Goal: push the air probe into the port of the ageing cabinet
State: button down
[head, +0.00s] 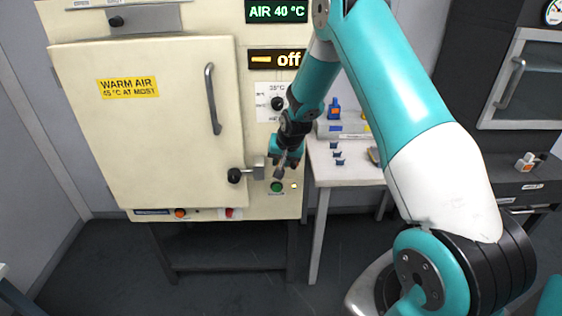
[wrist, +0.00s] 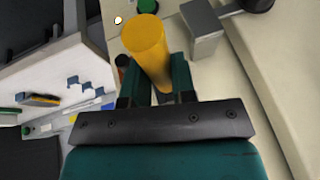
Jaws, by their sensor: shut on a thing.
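My gripper (head: 283,160) is at the lower right of the cream ageing cabinet's front (head: 150,125), beside the door latch (head: 250,174). In the wrist view, its teal fingers (wrist: 160,88) are shut on a yellow cylinder, which I take to be the air probe (wrist: 147,42). The probe's round yellow end faces the wrist camera; its far end is hidden. In the head view a small grey piece (head: 280,172) shows at the fingertips. I cannot make out the port, nor tell whether the probe touches the cabinet.
The cabinet door is shut, and its latch block (wrist: 203,32) stands close beside the probe. A green button (head: 277,187) and a small white light (head: 294,185) are just below my gripper. A white table (head: 345,175) with small blue pieces (head: 337,154) stands to the right.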

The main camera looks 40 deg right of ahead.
jog(key=shift+w+d, duration=0.5)
jog(key=shift+w, duration=0.25)
jog(key=c, duration=0.9)
grip_release()
jog(key=shift+o, duration=0.2)
jog(key=d+b+v, duration=0.1)
jog(key=b+v, duration=0.1)
jog(key=v, duration=1.5)
jog(key=shift+a+r+b, duration=0.15)
jog(key=shift+a+b, duration=0.25)
jog(key=shift+a, duration=0.1)
jog(key=shift+s+a, duration=0.1)
